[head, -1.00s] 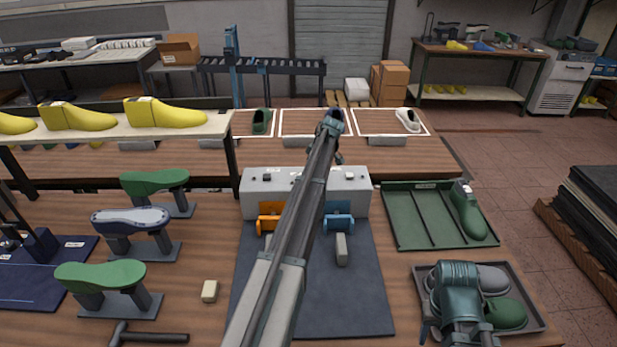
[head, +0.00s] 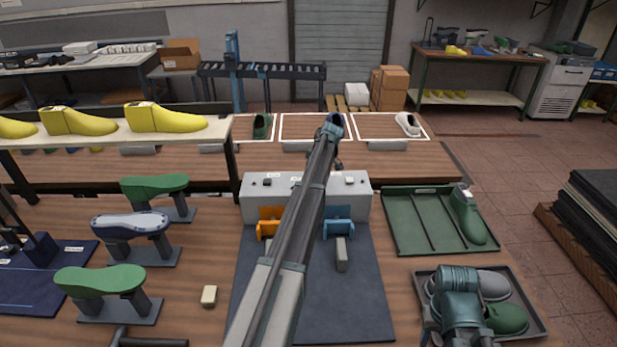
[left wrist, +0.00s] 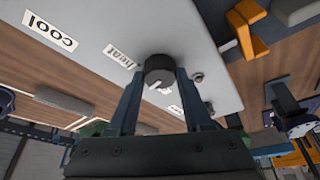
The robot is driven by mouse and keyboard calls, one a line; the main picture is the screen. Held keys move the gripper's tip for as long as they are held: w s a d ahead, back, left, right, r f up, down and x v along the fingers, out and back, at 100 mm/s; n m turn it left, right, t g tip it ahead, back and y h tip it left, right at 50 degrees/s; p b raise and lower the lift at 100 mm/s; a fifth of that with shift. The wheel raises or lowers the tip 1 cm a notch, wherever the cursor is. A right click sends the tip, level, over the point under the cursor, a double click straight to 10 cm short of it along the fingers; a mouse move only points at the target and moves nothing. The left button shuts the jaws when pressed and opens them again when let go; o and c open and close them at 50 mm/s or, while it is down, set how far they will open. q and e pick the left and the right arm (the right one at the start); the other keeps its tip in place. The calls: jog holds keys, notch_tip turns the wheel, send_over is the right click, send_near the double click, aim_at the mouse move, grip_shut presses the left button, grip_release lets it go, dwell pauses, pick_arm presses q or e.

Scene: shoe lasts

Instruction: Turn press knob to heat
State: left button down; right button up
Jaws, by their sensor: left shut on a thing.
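The press (head: 345,207) is a pale grey box on the bench, with an orange pad and a blue pad at its front. My left arm crosses in front of it, and its fingers are hidden in the head view. In the left wrist view my left gripper (left wrist: 156,78) is shut on the dark round knob (left wrist: 159,67), one finger on each side. A "cool" label (left wrist: 50,31) and a "heat" label (left wrist: 121,56) show on the panel beside it. The knob has a pale mark. My right gripper (head: 460,290) hangs over a shoe tray at lower right; its fingers are unclear.
A dark mat (head: 345,300) lies in front of the press, with a small grey block on it. A green tray (head: 410,225) stands to the right. Several shoe lasts on stands, including a green one (head: 100,279), are on the left. A shelf (head: 215,128) carries yellow lasts.

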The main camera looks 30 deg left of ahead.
pick_arm(q)
jog(key=m, duration=0.2)
jog(key=m+t, duration=0.1)
jog(key=m, duration=0.1)
jog(key=m+t, duration=0.1)
jog(key=shift+s+m+h, duration=0.25)
jog(key=shift+m+h, duration=0.05)
jog(key=shift+m, duration=0.1)
jog(key=m, duration=0.2)
jog(key=m+t+h, duration=0.1)
jog(key=m, duration=0.2)
jog(key=shift+a+t+h, duration=0.15)
jog(key=shift+t+h, duration=0.15)
jog(key=shift+m, duration=0.3)
jog(key=shift+c, duration=1.6)
grip_release()
jog(key=shift+r, duration=0.1)
jog(key=p+v, duration=1.2)
jog(key=v, duration=0.1)
jog(key=shift+s+r+p, duration=0.2)
jog(key=shift+r+p, duration=0.05)
jog(key=shift+p, duration=0.15)
